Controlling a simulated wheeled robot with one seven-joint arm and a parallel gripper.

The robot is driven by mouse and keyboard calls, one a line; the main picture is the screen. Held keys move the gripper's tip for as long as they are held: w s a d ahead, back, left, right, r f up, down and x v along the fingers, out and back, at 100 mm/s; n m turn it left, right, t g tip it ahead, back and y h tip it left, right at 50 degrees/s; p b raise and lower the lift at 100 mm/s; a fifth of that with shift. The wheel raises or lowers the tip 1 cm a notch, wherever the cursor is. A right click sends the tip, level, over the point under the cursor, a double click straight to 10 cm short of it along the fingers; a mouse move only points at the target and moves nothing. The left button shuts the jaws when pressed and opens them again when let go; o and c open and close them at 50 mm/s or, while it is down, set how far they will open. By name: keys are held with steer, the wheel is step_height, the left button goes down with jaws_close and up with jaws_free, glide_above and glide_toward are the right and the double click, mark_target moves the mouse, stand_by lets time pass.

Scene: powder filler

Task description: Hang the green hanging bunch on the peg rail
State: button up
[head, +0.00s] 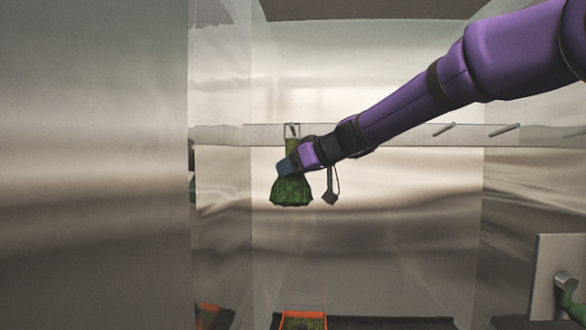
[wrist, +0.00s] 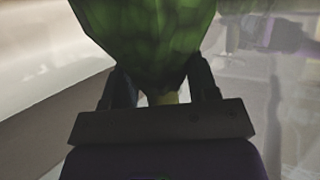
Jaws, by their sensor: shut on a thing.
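The green hanging bunch (head: 291,192) hangs upright in the head view, with a narrow stem above and a wide leafy part below. A pale loop at its top lies in front of the peg rail (head: 400,135) at a peg on the left. I cannot tell whether the loop is around that peg. My gripper (head: 287,166) is shut on the bunch at its neck. In the wrist view the bunch (wrist: 150,40) fills the top middle, between the fingers of my gripper (wrist: 162,85).
Two bare pegs (head: 445,129) and (head: 505,130) stick out at the right of the rail. A small dark item (head: 330,197) hangs by a loop just right of the bunch. An orange-rimmed tray (head: 304,318) lies below. A panel with a knob (head: 562,280) stands at lower right.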

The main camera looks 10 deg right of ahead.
steer(key=o, duration=1.1)
